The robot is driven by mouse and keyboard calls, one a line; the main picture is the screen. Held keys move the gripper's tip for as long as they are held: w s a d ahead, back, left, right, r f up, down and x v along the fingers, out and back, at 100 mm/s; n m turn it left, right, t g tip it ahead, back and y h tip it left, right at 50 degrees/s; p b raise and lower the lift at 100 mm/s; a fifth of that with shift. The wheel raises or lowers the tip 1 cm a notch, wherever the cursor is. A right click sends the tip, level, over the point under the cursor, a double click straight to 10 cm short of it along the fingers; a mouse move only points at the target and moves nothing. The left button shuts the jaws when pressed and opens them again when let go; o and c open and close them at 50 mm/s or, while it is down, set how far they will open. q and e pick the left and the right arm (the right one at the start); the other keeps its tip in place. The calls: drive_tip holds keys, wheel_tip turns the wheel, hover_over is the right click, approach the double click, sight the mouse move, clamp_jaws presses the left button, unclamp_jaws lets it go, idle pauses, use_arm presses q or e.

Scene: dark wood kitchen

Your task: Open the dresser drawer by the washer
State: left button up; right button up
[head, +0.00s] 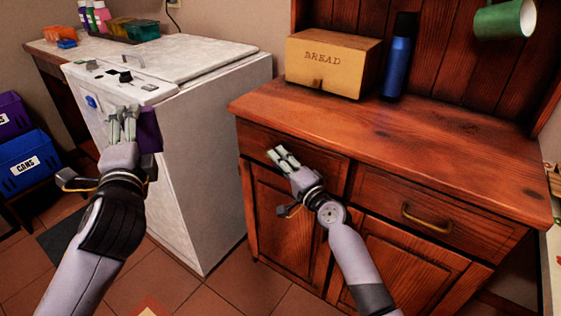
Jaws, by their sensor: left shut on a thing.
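The wooden dresser (400,125) stands right of the white washer (210,130). Its left drawer (325,165), the one by the washer, looks closed flush with the front. That drawer's handle is hidden behind my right gripper (278,157), which is at the drawer front. The fingers are close together, and I cannot tell whether they are around the handle or touching it. The right drawer (455,215) is closed, with a brass handle (426,219). My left gripper (123,118) is in front of the washer, shut on a dark purple object (149,131), partly hidden by the fingers.
A bread box (332,64) and a blue bottle (397,62) stand on the dresser top. A green mug (503,19) hangs at upper right. Purple and blue bins (25,165) are at far left. Open tile floor (235,280) lies before the washer and dresser.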

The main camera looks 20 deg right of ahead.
clamp_jaws()
idle(0.7)
